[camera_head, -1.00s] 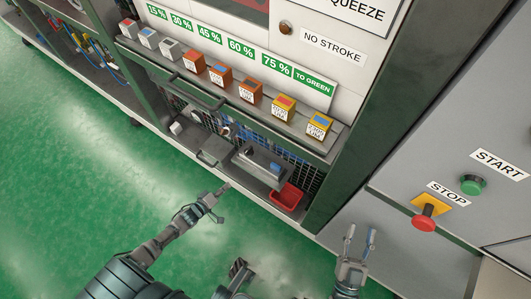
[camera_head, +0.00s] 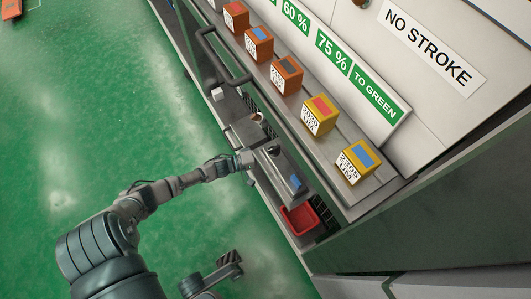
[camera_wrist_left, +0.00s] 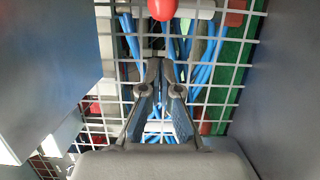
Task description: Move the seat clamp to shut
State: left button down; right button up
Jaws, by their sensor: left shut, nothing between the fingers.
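My left gripper (camera_head: 247,160) reaches in at the lower bay of the machine, beside a dark grey box-like fixture (camera_head: 277,173) with a small blue part on its top. In the left wrist view the gripper (camera_wrist_left: 161,64) is shut and empty, its fingertips pointing towards a wire mesh. A red rounded knob (camera_wrist_left: 161,8) shows just past the fingertips, cut by the top edge, apart from them in the picture. It may belong to the seat clamp; I cannot tell, and the clamp's position is not readable.
Grey walls flank the gripper in the wrist view; blue hoses (camera_wrist_left: 203,73) lie behind the mesh. Green floor is open at left.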

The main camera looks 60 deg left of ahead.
pick_arm(q)
jog(key=s+d, duration=0.3)
dwell(0.5)
